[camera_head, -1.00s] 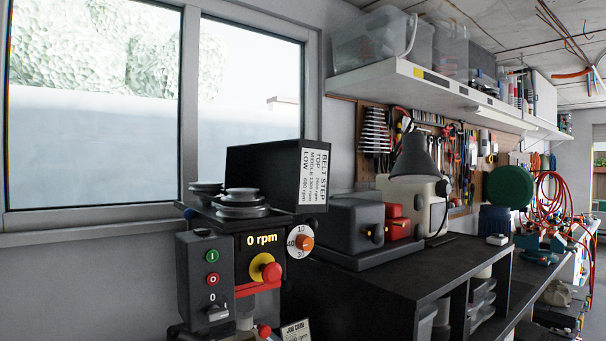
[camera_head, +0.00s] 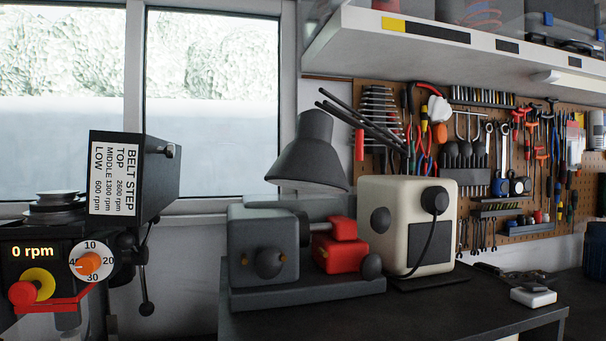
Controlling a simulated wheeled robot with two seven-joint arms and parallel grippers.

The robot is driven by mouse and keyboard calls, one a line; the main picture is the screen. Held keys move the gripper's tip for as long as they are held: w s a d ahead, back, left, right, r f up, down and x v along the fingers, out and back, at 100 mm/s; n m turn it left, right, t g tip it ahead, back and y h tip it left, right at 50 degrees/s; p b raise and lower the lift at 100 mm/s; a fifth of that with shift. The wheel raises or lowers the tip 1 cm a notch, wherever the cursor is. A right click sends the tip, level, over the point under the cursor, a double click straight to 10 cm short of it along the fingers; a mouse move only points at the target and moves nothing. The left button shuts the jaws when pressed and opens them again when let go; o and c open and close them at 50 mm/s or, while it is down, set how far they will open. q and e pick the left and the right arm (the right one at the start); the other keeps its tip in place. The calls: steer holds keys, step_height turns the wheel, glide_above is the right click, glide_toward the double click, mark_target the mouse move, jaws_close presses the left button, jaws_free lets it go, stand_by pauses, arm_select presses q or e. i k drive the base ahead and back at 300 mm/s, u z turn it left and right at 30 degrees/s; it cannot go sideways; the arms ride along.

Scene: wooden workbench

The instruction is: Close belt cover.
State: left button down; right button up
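The belt cover (camera_head: 160,180) is a dark box-shaped lid at the left of the head view. It stands raised on edge, and a white label reading "BELT STEP" with speeds is on its face. Beside it the stepped pulley (camera_head: 56,208) is exposed on top of the drill press head (camera_head: 45,250). The display (camera_head: 33,252) reads 0 rpm. A red knob on a yellow disc (camera_head: 30,287) and an orange dial (camera_head: 90,264) sit on the front. The left part of the machine is cut off by the frame. Neither of my grippers is in view.
A dark bench (camera_head: 420,310) to the right carries a grey and red vise-like machine (camera_head: 300,250), a cream machine (camera_head: 400,220) and a lamp (camera_head: 310,155). A shelf (camera_head: 450,45) and a tool pegboard (camera_head: 500,150) are behind. A window (camera_head: 210,100) is behind the cover.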

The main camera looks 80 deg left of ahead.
mark_target(131, 177)
steer(key=i, duration=0.4)
steer(key=u, duration=0.75)
steer(key=k, duration=1)
steer(key=u, duration=1)
